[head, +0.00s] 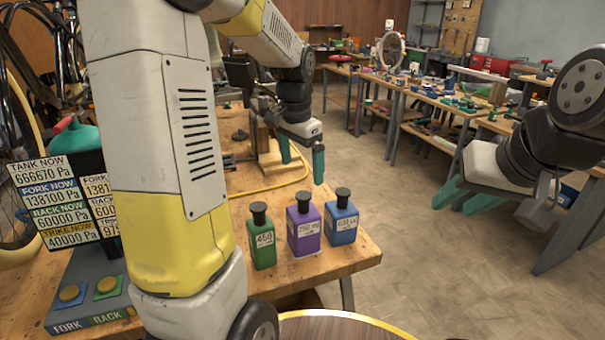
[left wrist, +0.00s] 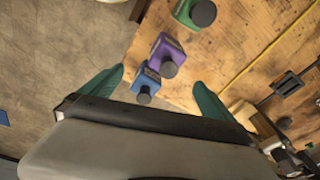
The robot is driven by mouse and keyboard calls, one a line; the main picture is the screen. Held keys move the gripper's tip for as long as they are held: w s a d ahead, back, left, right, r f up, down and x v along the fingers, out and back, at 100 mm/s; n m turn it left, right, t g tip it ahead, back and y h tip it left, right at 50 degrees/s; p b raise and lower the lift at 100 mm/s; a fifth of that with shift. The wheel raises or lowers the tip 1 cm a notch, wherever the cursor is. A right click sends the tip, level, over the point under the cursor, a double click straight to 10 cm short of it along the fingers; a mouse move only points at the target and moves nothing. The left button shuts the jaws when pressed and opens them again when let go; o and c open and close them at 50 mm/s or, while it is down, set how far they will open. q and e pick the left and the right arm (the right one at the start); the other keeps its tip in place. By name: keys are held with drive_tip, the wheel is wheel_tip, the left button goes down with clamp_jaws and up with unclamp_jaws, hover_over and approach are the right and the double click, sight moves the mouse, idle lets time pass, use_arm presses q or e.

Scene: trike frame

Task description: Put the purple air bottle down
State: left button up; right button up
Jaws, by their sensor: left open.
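The purple air bottle (head: 304,228) stands upright on the wooden bench between a green bottle (head: 262,240) and a blue bottle (head: 341,221). It has a black cap and a white label. My left gripper (head: 302,162) is open and empty, above and behind the bottles, apart from them. In the left wrist view the purple bottle (left wrist: 167,55) shows beyond the gap between the open fingers (left wrist: 155,84), with the blue bottle (left wrist: 146,82) nearer the gap and the green bottle (left wrist: 192,12) farther off. My right gripper (head: 466,200) is open and empty over the floor at the right.
The bench (head: 330,258) ends just right of the blue bottle. A yellow hose (head: 275,188) and a wooden block lie behind the bottles. A control box (head: 90,290) with buttons and pressure signs stands at left. Cluttered workbenches (head: 440,95) stand at the back.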

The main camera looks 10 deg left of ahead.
use_arm(q)
drive_tip(key=s+d+r+n+t+h, duration=0.1)
drive_tip(key=s+r+n+t, duration=0.1)
drive_tip(key=s, duration=0.8)
drive_tip(key=s+r+n+t, duration=0.2)
drive_tip(key=s+r+n, duration=0.2)
drive_tip(key=s, duration=0.5)
drive_tip(key=shift+s+d+r+n+t+h, duration=0.3)
drive_tip(key=shift+s+d+r+t+h, duration=0.1)
drive_tip(key=shift+r, duration=0.55)
drive_tip(key=shift+a, duration=0.1)
idle(0.3)
